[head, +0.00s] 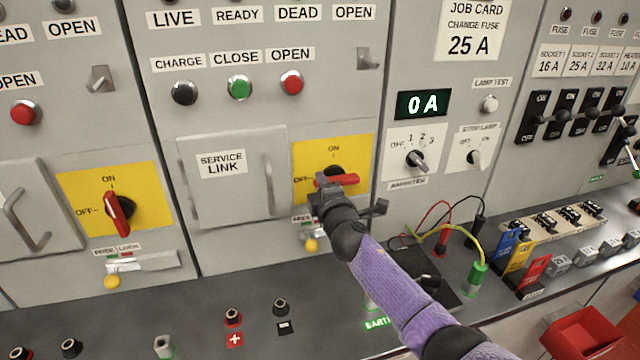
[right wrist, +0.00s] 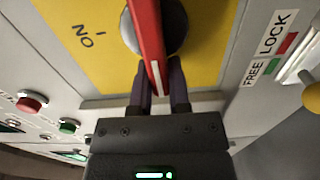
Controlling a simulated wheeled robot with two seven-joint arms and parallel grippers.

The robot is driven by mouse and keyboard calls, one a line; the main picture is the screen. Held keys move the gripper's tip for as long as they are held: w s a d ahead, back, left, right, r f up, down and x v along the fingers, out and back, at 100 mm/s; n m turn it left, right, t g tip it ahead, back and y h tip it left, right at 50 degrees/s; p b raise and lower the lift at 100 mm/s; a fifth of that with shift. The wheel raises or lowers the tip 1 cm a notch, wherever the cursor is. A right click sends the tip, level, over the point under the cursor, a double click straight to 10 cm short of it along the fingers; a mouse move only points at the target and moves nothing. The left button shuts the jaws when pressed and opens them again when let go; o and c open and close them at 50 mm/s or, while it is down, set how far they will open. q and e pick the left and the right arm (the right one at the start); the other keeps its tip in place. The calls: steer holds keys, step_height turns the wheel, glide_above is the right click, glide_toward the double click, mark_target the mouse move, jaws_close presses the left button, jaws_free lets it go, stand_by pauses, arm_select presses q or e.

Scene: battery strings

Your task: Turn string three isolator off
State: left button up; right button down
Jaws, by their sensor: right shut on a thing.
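A red isolator handle (head: 345,180) sits on a yellow plate (head: 358,150) right of the service link door. The handle lies about level, in line with the OFF mark at its left; ON is above it. No string number is readable by it. My right gripper (head: 322,188) is at the handle's left end. In the right wrist view the fingers (right wrist: 160,88) are shut around the end of the red handle (right wrist: 147,40). The gripper hides part of the plate and the FREE/LOCK label. My left gripper is not in view.
Another red isolator handle (head: 117,214) stands upright, toward ON, on the left panel. A yellow-knobbed lock lever (head: 311,245) is just below my gripper. The service link door (head: 225,180) is beside it. Cables and a black box (head: 432,285) lie on the ledge at right.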

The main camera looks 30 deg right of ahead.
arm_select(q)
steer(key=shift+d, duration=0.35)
arm_select(e)
steer(key=shift+d+f, duration=0.15)
steer(key=shift+d, duration=0.1)
steer(key=c, duration=0.7)
jaws_free()
steer(key=shift+o, duration=0.6)
steer(key=shift+d, duration=0.25)
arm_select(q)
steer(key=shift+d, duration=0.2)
arm_select(e)
steer(key=shift+a, duration=0.1)
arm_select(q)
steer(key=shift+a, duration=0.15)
arm_select(e)
steer(key=shift+s, duration=0.15)
arm_select(q)
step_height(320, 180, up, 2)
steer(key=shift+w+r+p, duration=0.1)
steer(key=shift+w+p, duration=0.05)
steer(key=shift+p, duration=0.95)
arm_select(e)
steer(key=v, duration=0.9)
steer(key=shift+s+a, duration=0.2)
steer(key=shift+s, duration=0.15)
